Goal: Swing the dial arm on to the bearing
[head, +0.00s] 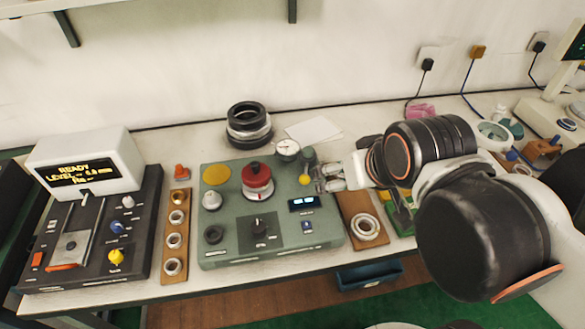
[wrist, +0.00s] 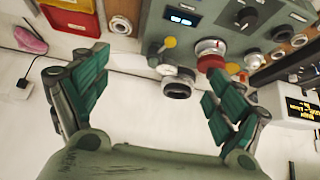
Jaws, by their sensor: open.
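The green-grey test panel (head: 222,245) stands on the bench. A red-topped knob (head: 257,174) sits on a pale metal ring near its middle, perhaps over the bearing; the bearing itself is not clear. The round white dial (head: 288,148) is at the panel's back edge, right of the red knob. My gripper (head: 328,178) is open and empty near the panel's right back corner. In the wrist view its fingers (wrist: 152,82) are spread wide, apart from the dial (wrist: 168,69).
A stack of black rings (head: 249,125) stands behind the panel. A wooden board with a ring (head: 364,227) lies to its right, and a strip of several rings (head: 174,240) to its left. A black console (head: 110,215) with a readout box is further left. White paper (head: 313,130) lies behind.

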